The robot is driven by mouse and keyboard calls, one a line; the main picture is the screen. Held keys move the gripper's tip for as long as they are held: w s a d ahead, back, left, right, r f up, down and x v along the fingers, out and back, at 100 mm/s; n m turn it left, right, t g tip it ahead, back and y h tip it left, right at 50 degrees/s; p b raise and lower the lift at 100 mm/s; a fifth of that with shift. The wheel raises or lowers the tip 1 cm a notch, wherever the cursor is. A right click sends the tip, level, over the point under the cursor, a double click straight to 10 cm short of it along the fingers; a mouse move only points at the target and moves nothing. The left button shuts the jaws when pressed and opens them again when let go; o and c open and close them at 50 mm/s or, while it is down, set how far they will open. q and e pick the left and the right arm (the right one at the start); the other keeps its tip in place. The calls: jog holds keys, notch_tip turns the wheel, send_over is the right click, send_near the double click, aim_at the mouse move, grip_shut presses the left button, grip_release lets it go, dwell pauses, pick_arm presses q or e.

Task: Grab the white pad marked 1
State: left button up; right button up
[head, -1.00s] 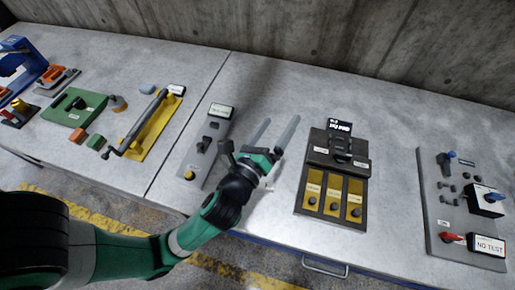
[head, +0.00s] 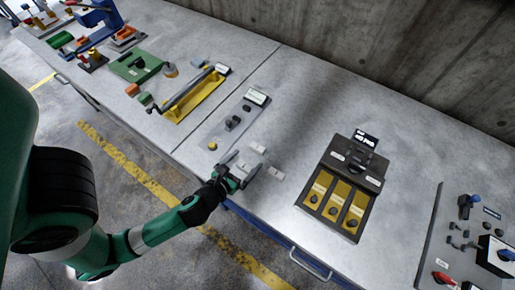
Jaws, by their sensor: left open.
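My left gripper (head: 239,168) reaches over the front part of the table, between the grey switch panel and the black and yellow box. It is open, with its two grey fingers apart. Small pale pads lie on the table just beyond and beside it: one pad (head: 258,148) at the back and another pad (head: 276,172) to the right. Their markings are too small to read, so I cannot tell which is marked 1. The fingers may hide part of the table there. My right gripper is not in view.
The grey switch panel (head: 222,141) lies to the left, and the black and yellow box (head: 316,206) to the right. A yellow tray (head: 203,97) and green plate (head: 134,66) sit farther left. A grey control panel (head: 440,232) is at far right. The table behind is clear.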

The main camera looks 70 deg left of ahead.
aim_at(256, 150)
pick_arm(q)
jog(key=shift+x, duration=0.85)
jog(key=shift+w+a+f, duration=0.2)
jog(key=shift+w+f, duration=0.05)
jog(key=b+x, duration=0.1)
jog(key=x, duration=0.3)
jog(key=shift+a+b, duration=0.2)
jog(key=shift+b, duration=0.1)
jog(key=c, duration=1.4)
